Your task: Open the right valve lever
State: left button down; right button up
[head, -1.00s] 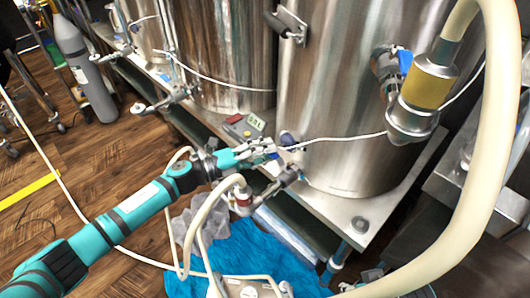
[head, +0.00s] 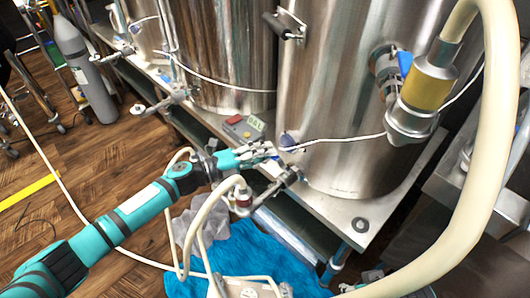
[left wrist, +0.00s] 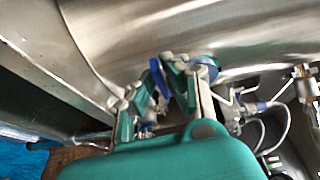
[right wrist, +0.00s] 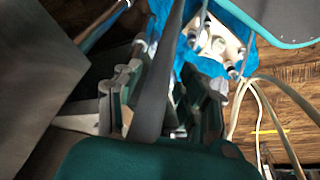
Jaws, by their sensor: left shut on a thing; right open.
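A blue valve lever (left wrist: 158,78) shows between the fingers of my left gripper (left wrist: 160,90) in the left wrist view, and the gripper is shut on it. In the head view my left gripper (head: 268,152) is at the lower front of the right steel tank (head: 345,110), beside a blue valve part (head: 288,140). The gripper hides most of the lever there. Another blue lever (head: 404,62) sits higher on the tank, apart from both grippers. My right gripper (right wrist: 165,90) is open in the right wrist view. A grey bar crosses in front of its fingers.
A pale hose (head: 490,150) curves down the right side from a yellow-banded fitting (head: 425,88). A control box with a red part (head: 240,126) is on the tank ledge. A blue cloth (head: 245,255) and cables lie below. A gas cylinder (head: 85,75) stands at far left.

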pick_arm(q)
jog(key=s+n+t+y+p, duration=0.1)
jog(key=t, duration=0.1)
jog(key=a+n+t+y+p, duration=0.1)
jog(key=n+t+p, duration=0.1)
jog(key=shift+s, duration=0.35)
pick_arm(e)
jog(key=x, duration=0.7)
jog(key=shift+s+f+g, duration=0.25)
jog(key=shift+f+g, duration=0.05)
jog(key=shift+f, duration=0.2)
jog(key=shift+a, duration=0.15)
pick_arm(q)
jog(key=c, duration=1.4)
grip_release()
jog(key=shift+a, duration=0.1)
jog(key=v, duration=1.1)
jog(key=shift+s+a, duration=0.25)
jog(key=shift+s, duration=0.1)
